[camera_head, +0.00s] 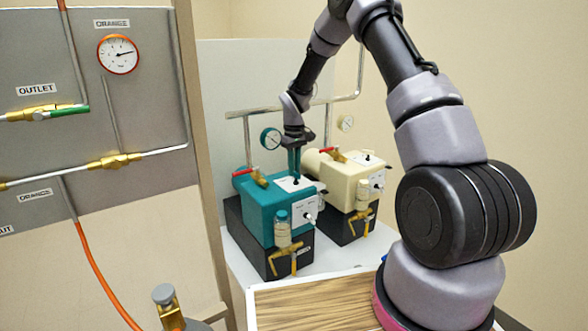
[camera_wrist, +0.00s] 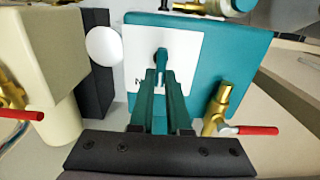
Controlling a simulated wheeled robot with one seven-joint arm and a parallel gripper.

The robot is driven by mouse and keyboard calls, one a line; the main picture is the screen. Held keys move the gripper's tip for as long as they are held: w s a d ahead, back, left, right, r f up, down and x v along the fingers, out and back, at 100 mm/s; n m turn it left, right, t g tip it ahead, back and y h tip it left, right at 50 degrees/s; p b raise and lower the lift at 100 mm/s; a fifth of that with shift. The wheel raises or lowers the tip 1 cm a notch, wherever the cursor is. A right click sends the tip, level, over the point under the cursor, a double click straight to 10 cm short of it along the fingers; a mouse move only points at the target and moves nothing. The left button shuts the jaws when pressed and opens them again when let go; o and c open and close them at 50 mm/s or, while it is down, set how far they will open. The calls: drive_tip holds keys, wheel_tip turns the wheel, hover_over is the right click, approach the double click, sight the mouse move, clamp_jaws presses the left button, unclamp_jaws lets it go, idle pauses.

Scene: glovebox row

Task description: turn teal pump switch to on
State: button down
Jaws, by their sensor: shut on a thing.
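The teal pump (camera_head: 262,212) stands on a dark block, with a white plate (camera_wrist: 138,45) on its top. The pump's dark switch (camera_wrist: 161,55) rises from this plate, and in the wrist view its upper end shows at my fingertips. My gripper (camera_head: 295,172) reaches down from above, its teal fingers over the plate. In the wrist view my gripper (camera_wrist: 162,76) is shut on the switch, one finger on each side. Lettering on the plate is mostly hidden behind the fingers, so the switch's setting cannot be read.
A cream pump (camera_head: 337,180) stands close to the right of the teal one. A red-handled brass valve (camera_wrist: 217,108) sits beside my fingers. A teal-rimmed gauge (camera_head: 271,139) and pipes rise behind. A grey panel (camera_head: 150,90) stands at left, and a wooden board (camera_head: 310,300) lies in front.

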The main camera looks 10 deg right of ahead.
drive_tip(key=c, duration=0.9)
unclamp_jaws()
wheel_tip(320, 180, up, 11)
drive_tip(key=shift+f, duration=0.1)
